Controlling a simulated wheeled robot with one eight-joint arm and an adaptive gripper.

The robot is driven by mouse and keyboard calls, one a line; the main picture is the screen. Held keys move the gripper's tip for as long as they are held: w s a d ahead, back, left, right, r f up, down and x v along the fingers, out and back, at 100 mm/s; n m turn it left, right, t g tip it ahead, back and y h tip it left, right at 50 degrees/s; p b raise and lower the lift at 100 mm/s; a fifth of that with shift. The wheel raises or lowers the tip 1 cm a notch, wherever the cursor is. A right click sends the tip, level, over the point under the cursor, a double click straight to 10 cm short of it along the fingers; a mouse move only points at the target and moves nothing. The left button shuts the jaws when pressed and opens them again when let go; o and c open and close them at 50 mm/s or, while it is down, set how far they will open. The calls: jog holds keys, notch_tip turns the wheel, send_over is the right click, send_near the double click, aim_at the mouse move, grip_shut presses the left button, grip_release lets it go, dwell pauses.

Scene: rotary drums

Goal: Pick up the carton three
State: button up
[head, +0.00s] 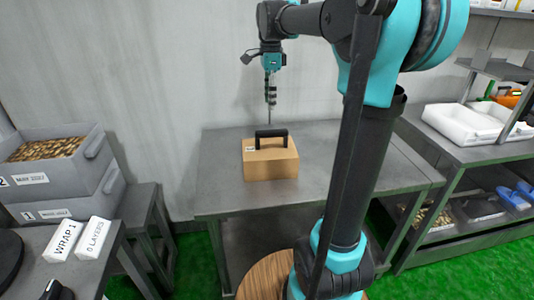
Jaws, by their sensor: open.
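A brown carton (270,163) with a black handle on top and a small white label stands on the grey metal table (218,195). The label is too small to read, so I cannot tell whether it is carton three. My gripper (270,108) points down above the far side of the table, apart from the carton and slightly behind or above it. It is open and empty; its fingers look thin and edge-on from this view.
Grey bins (60,145) holding small brown pieces are stacked at the left. White blocks (63,240) reading WRAP 1 and 0 LAYERS lie at the lower left. A shelf with a white tray (468,122) stands at the right. The tabletop around the carton is clear.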

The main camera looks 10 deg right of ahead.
aim_at(270, 130)
jog(key=f, duration=1.1)
jog(key=shift+w+f, duration=0.1)
jog(key=shift+w, duration=0.2)
jog(key=shift+s+a+f, duration=0.1)
jog(key=shift+s+f, duration=0.05)
jog(key=shift+f, duration=2.7)
jog(key=shift+c, duration=0.3)
grip_shut()
